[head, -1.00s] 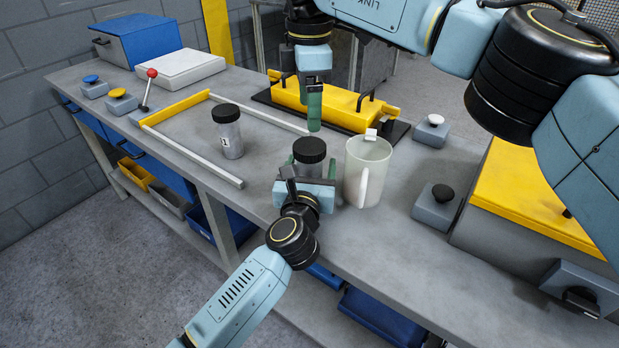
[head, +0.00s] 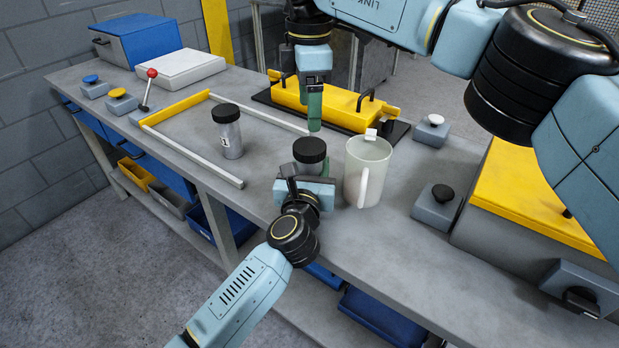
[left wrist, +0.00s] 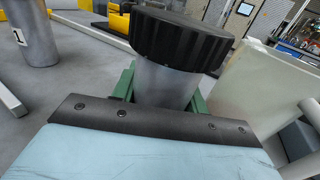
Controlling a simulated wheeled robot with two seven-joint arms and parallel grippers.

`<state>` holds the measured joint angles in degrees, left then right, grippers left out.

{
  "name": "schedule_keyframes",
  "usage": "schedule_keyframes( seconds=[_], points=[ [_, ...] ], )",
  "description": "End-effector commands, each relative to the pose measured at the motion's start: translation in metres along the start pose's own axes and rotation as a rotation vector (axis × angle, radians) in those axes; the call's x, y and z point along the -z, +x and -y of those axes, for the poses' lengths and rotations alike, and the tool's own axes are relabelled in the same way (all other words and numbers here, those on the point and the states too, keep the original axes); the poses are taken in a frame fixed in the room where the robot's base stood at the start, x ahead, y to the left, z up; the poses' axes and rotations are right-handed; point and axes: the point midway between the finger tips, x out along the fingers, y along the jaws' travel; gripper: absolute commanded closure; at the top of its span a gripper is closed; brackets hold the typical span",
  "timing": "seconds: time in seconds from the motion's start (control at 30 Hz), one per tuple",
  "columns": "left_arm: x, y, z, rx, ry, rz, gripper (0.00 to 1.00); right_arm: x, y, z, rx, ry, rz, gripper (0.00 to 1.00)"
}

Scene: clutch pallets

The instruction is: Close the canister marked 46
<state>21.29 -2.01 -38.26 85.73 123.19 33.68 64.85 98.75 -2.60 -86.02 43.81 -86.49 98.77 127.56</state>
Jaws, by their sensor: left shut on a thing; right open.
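A grey canister with a black ribbed lid (head: 309,150) stands upright on the bench; in the left wrist view its grey body (left wrist: 165,85) shows below the black lid (left wrist: 180,40). I see no number on the side in view. My left gripper (head: 308,178) is shut on this canister's body, with green fingers on both sides of it. The lid sits on top of the canister; I cannot tell how tight it is. My right gripper (head: 314,108) is open and empty, pointing down above and behind the lid. A second black-lidded canister (head: 230,138), marked 1, stands to the left.
A whitish mug (head: 367,172) stands close to the right of the held canister. Button boxes (head: 437,205) stand on the right. A yellow and grey frame (head: 190,150) surrounds the canister marked 1.

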Motion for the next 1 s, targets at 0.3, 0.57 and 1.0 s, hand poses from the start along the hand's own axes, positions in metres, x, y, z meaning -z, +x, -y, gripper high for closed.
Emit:
schedule_keyframes(
  seconds=[0.3, 0.57, 1.0],
  points=[
    [0.0005, -0.0002, -0.0001, 0.000, 0.001, -0.001, 1.00, 0.0002, 0.0002, 0.0001, 0.001, -0.351, -0.001, 0.25],
    [0.0005, -0.0002, -0.0001, 0.000, 0.001, -0.001, 1.00, 0.0004, 0.0002, 0.0002, 0.001, -0.853, -0.001, 0.25],
    [0.0007, -0.0002, -0.0001, 0.000, 0.001, -0.001, 1.00, 0.0002, 0.0002, 0.0002, 0.001, -1.704, 0.000, 0.25]
  ],
)
